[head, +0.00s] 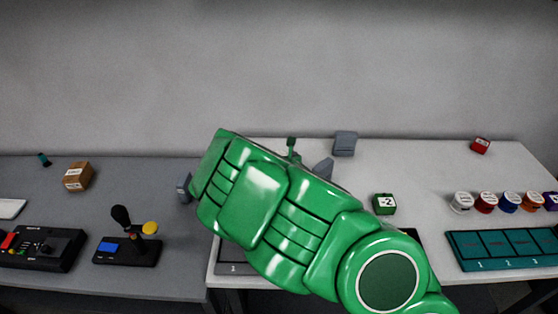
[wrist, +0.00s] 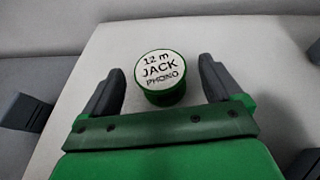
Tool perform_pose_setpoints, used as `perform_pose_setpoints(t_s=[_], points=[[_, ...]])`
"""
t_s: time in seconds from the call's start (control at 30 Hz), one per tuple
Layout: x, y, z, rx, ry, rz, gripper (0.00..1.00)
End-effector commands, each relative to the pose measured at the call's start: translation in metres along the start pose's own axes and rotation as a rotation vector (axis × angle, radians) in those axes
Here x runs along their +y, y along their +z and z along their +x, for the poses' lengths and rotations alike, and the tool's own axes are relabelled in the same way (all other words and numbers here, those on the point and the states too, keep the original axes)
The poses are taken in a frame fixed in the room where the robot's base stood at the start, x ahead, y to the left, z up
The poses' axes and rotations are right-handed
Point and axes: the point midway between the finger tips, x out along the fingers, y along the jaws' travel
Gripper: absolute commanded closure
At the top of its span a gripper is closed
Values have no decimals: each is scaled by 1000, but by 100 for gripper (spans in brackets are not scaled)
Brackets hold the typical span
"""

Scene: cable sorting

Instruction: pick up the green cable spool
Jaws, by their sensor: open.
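The green cable spool (wrist: 162,78) stands upright on the pale table in the wrist view. Its round white top reads "12 m JACK PHONO". My gripper (wrist: 160,65) is open, with one dark finger to the left of the spool and one to the right. Visible gaps separate both fingers from the spool, which sits around the level of the fingertips. The height of the fingers relative to it is hard to tell. In the head view my green arm covers the middle of the table, and I cannot make out the spool there.
In the head view, a green cube (head: 384,204) marked "-2" sits right of my arm. A row of spools (head: 486,203) stands behind a teal numbered tray (head: 458,253) at right. A grey block (head: 344,143) and red cube (head: 480,146) are at the back. A joystick (head: 128,245) stands left.

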Motion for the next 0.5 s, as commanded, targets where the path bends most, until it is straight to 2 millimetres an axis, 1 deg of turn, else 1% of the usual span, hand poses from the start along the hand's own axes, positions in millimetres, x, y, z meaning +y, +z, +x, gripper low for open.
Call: perform_pose_setpoints(t_s=[0.1, 0.2, 0.5], points=[[1, 0, 12, -1, 3, 3, 8], [0, 0, 18, -1, 1, 1, 8], [0, 1, 22, -1, 0, -1, 8]])
